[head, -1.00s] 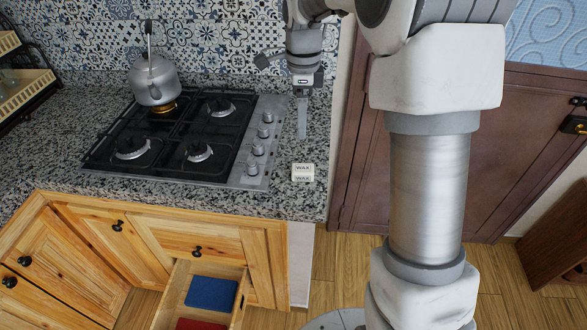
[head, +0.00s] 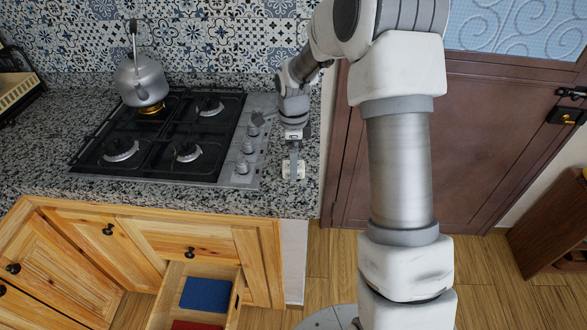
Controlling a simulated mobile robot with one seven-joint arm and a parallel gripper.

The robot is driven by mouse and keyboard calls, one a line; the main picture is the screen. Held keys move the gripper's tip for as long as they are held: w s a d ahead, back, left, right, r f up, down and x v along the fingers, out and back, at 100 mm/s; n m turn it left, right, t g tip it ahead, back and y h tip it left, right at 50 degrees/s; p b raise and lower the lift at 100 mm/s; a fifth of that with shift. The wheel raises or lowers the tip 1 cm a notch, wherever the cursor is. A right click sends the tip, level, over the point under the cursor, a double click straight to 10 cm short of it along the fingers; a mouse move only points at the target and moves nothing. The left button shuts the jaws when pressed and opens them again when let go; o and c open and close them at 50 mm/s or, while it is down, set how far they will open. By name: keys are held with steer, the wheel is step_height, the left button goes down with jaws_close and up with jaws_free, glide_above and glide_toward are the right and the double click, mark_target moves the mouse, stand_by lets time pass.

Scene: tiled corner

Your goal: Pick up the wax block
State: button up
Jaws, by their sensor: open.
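The wax block (head: 301,170) is a small cream block on the granite counter, right of the stove and near the counter's front right corner. In the head view my gripper (head: 293,169) is directly over it in the picture, with a grey finger covering the block's middle. Only the block's sides show past the finger. The jaws are open, and I cannot tell whether they touch the block or how far above it they are.
The black gas stove (head: 165,140) with knobs lies just left of the block. A grey kettle (head: 141,80) stands on its back left burner. Below the counter (head: 50,185), an open wooden drawer (head: 172,290) holds a blue item (head: 206,294) and a red one.

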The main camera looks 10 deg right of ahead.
steer(key=shift+f, duration=1.2)
jaws_close()
